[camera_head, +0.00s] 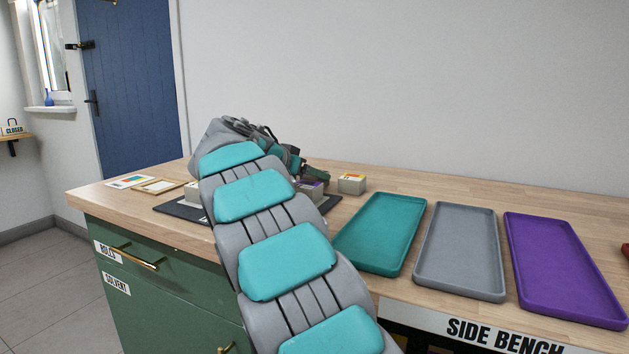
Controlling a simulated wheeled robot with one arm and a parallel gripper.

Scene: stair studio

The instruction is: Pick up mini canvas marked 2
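Several small pale blocks that look like mini canvases are on the wooden bench around my arm. One (352,184) with a coloured top stands right of my gripper, on bare wood. Another (193,193) shows partly at the left of my arm, by a dark mat (181,209). A third (311,188), with purple on it, is partly hidden by my arm. I cannot read a number on any of them. My gripper (312,174) is at the far end of my arm, low over the bench near the purple-marked block. Its fingertips are too small and hidden to read.
Teal (383,232), grey (459,249) and purple (564,268) trays lie empty on the right of the bench (430,188). A flat picture card (130,182) and a small frame (160,186) lie at the left end. A wall stands behind.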

